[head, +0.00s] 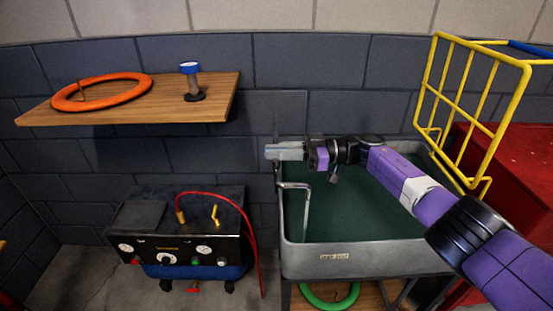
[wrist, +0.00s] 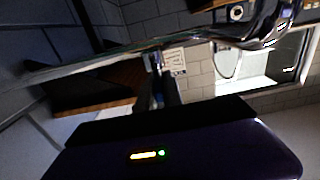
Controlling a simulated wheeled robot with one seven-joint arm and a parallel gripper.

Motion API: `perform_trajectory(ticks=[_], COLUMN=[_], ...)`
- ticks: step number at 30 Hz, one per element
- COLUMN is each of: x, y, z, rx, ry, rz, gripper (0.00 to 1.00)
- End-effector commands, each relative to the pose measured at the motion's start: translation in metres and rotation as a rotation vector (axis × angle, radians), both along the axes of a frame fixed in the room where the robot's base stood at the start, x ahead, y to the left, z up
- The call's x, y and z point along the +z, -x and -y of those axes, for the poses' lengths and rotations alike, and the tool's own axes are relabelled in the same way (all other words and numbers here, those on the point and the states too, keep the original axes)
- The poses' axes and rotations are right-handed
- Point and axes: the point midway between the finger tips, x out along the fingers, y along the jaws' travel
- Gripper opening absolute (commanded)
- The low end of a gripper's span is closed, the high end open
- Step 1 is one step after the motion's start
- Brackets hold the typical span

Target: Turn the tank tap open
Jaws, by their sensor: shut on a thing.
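The tank (head: 300,258) is a grey-rimmed basin with a green inside, right of centre in the head view. A bent metal pipe (head: 305,205) stands at its left side. My gripper (head: 276,152) is at the tank's back left corner, above the pipe, with the arm reaching in from the right. Its jaws are shut on a small part there, which I take to be the tank tap; the fingers hide most of it. In the wrist view my gripper (wrist: 160,85) shows dark fingers close together, and the tap's shape and angle cannot be made out.
A wooden shelf (head: 140,107) holds an orange ring (head: 75,102) and a blue-topped stand (head: 191,82). A compressor (head: 182,247) with a red hose (head: 254,225) stands left of the tank. A yellow wire rack (head: 510,110) and red cabinet (head: 520,180) are at right. A green ring (head: 330,303) lies below.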

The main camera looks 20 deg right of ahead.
Motion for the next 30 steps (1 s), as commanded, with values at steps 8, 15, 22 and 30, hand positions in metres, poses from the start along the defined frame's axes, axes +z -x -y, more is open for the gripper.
perform_trajectory(ticks=[8, 15, 22, 30], x=[0.0017, 0.0019, 0.0011, 0.0], y=[-0.0005, -0.0006, -0.0003, 0.0017], z=[-0.0018, -0.0021, -0.0012, 0.007], rx=[0.008, 0.008, 0.007, 0.005], ry=[-0.003, -0.003, -0.002, -0.001], rz=[0.002, 0.002, 0.002, 0.0], gripper=[0.0, 0.17, 0.33, 0.33])
